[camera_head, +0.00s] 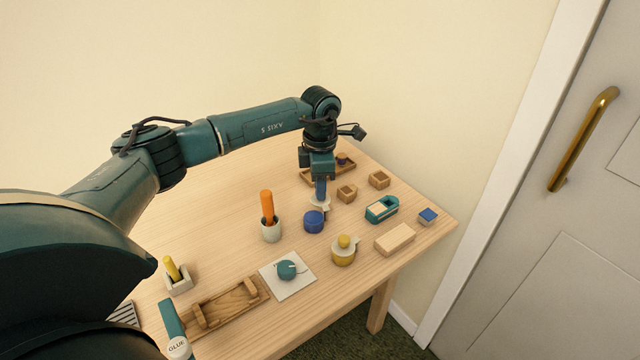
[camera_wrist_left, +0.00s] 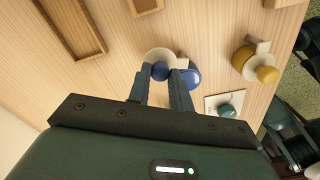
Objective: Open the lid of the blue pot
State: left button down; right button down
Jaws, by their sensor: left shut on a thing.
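The blue pot (camera_head: 314,223) stands on the table, and its blue top shows from above. Its cream lid (camera_head: 321,206) is at the pot's far side, off the middle of the pot. My left gripper (camera_head: 320,195) points down there. In the left wrist view its fingers (camera_wrist_left: 168,72) are shut on the lid's round blue knob (camera_wrist_left: 160,71). The cream lid (camera_wrist_left: 155,54) shows beyond the fingertips, and the blue pot (camera_wrist_left: 193,78) shows right of them, partly hidden by a finger. I cannot tell how high the lid is. My right gripper is not in view.
A yellow pot (camera_head: 343,257) with a cream lid stands in front of the blue pot. A white dial plate (camera_head: 296,284), small wooden boxes (camera_head: 347,193) and a teal holder (camera_head: 378,214) are nearby.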

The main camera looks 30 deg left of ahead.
pick_arm(q)
jog(key=c, duration=1.3)
grip_release()
jog(key=shift+o, duration=0.2)
jog(key=shift+r, duration=0.15)
notch_tip(320, 180, up, 13)
